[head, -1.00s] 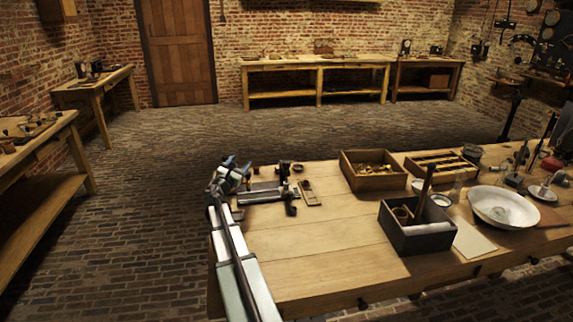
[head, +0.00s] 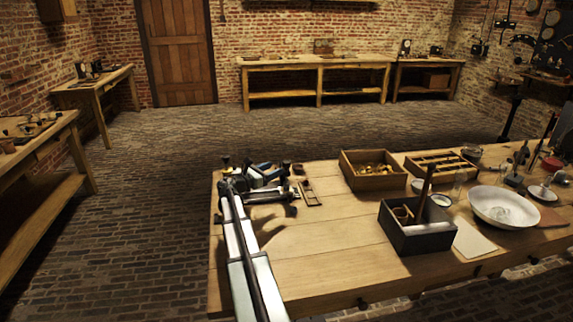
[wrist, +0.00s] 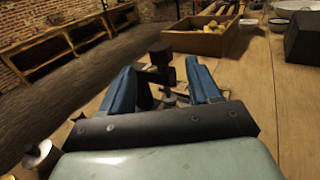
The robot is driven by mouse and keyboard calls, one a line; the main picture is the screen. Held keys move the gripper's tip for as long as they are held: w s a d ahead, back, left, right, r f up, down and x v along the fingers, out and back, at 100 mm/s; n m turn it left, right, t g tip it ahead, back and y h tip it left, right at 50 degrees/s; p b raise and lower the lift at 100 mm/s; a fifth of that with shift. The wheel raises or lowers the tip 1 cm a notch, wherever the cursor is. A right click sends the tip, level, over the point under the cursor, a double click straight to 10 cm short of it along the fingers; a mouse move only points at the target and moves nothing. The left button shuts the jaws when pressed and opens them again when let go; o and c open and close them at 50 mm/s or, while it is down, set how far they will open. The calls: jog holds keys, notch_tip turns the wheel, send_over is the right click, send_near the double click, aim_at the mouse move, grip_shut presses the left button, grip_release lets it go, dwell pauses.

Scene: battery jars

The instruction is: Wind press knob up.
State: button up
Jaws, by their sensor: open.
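The press (head: 272,194) stands at the left end of the workbench, partly hidden by my arm. A dark post with a black knob-like top (head: 285,166) rises from it. In the wrist view this black top (wrist: 160,53) is ahead, between and beyond my fingertips. My gripper (head: 265,172) is just left of the post in the head view. In the wrist view my gripper (wrist: 163,76) has its two blue fingers apart, with the dark post and metal parts showing between them. I cannot tell whether a finger touches the press.
A wooden box with brass-coloured pieces (head: 374,183) stands right of the press, and a dark open box (head: 418,243) is nearer. A small wooden piece (head: 309,193) lies close by the press. The bench's front left (head: 310,265) is clear.

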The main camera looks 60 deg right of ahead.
aim_at(287, 162)
jog(key=x, duration=0.8)
jog(key=shift+d, duration=0.1)
jog(key=shift+c, duration=0.3)
jog(key=c, duration=0.9)
jog(key=shift+s+n+t, duration=0.1)
jog(key=shift+n+t, duration=0.2)
jog(key=shift+t, duration=0.2)
jog(key=n+t, duration=0.1)
jog(key=t, duration=0.1)
jog(key=n+t, duration=0.1)
jog(key=t, duration=0.1)
jog(key=shift+s+n+h, duration=0.1)
jog(key=shift+n+h, duration=0.2)
jog(key=shift+n, duration=0.1)
jog(key=shift+n+t+y, duration=0.35)
jog(key=shift+n+t, duration=0.6)
jog(key=shift+t, duration=0.6)
jog(key=shift+n+t+y, duration=0.35)
jog(key=shift+n+t, duration=0.6)
jog(key=shift+t, duration=0.6)
jog(key=shift+n+t, duration=0.4)
jog(key=shift+t, duration=0.1)
